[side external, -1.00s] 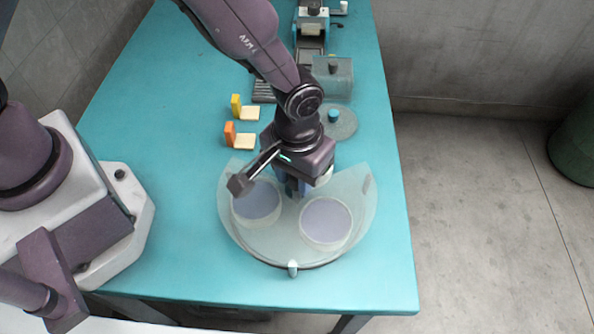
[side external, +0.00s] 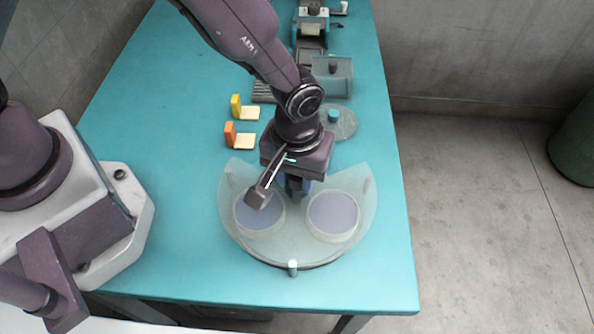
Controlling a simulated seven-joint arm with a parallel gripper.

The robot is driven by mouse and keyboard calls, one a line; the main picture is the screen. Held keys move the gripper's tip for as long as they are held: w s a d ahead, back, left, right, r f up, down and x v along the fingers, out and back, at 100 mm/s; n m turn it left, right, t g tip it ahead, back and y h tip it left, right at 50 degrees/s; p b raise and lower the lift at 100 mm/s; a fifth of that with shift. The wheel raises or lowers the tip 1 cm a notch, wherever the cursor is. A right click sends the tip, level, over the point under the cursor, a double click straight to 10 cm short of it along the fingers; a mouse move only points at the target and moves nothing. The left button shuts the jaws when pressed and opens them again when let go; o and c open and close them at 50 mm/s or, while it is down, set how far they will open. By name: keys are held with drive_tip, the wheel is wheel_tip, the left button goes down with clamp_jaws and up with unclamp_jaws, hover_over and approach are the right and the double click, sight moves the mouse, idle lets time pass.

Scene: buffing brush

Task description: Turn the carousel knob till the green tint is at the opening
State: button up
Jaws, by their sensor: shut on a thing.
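The carousel (side external: 296,243) sits near the front of the teal table under a clear, fan-shaped cover (side external: 366,198). Two round pots with greyish-lavender tops show through it, a left pot (side external: 250,218) and a right pot (side external: 333,214). No green tint can be made out. My gripper (side external: 295,190) points down at the carousel's centre and is shut on the knob, which is mostly hidden by the jaws. The far side of the carousel is hidden behind my gripper and wrist, and I cannot make out the opening there.
A small white-topped peg (side external: 292,268) stands at the carousel's front edge. An orange block (side external: 229,133) and a yellow block (side external: 235,105) stand at the back left. A grey disc with a teal knob (side external: 334,116) lies behind. The table's left middle is clear.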

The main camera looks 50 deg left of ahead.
drive_tip(key=o, duration=0.9)
wheel_tip(320, 180, up, 13)
drive_tip(key=s+a+r+m+t, duration=0.2)
drive_tip(key=s+a+r, duration=0.1)
drive_tip(key=a+r, duration=0.2)
drive_tip(key=s+a+r+m+t, duration=0.1)
drive_tip(key=s+a+r, duration=0.3)
drive_tip(key=a, duration=0.5)
drive_tip(key=s+a+r+m+t, duration=0.2)
drive_tip(key=s+a+r+m, duration=0.1)
drive_tip(key=a+r, duration=0.3)
drive_tip(key=shift+s+a+r+t, duration=0.2)
drive_tip(key=shift+s+a+t, duration=0.1)
drive_tip(key=shift+s+a, duration=0.4)
